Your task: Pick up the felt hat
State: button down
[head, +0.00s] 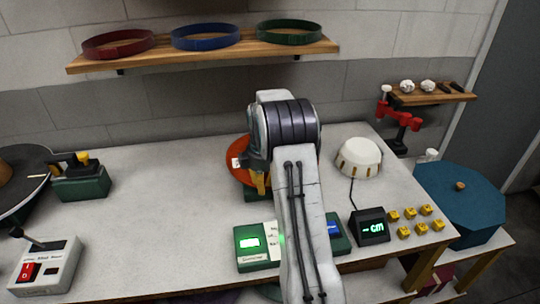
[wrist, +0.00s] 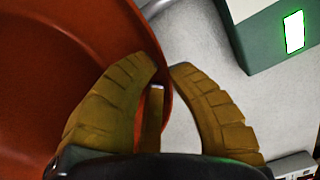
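An orange-red, wide round piece that looks like the felt hat (head: 237,150) sits on the table behind my arm, largely hidden by it. In the wrist view the same orange surface (wrist: 60,70) fills the left side, with its curved edge running down between my fingers. My gripper (wrist: 164,63) has its two yellow fingers apart, one on each side of that edge. The left finger overlaps the orange surface and the right finger is just outside it. I cannot tell whether either finger touches it. In the head view, my gripper (head: 260,182) is partly covered by my arm.
A green box with a lit screen (head: 257,246) stands just in front of the hat. A white dome (head: 359,158), a small display (head: 370,227) and yellow cubes (head: 408,220) are to the right. A switch box (head: 45,268) is at left. The table's middle left is clear.

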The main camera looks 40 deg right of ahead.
dwell(0.4)
notch_tip(320, 180, up, 10)
dwell(0.6)
jog(key=c, duration=1.8)
grip_release()
jog(key=shift+c, duration=0.2)
grip_shut()
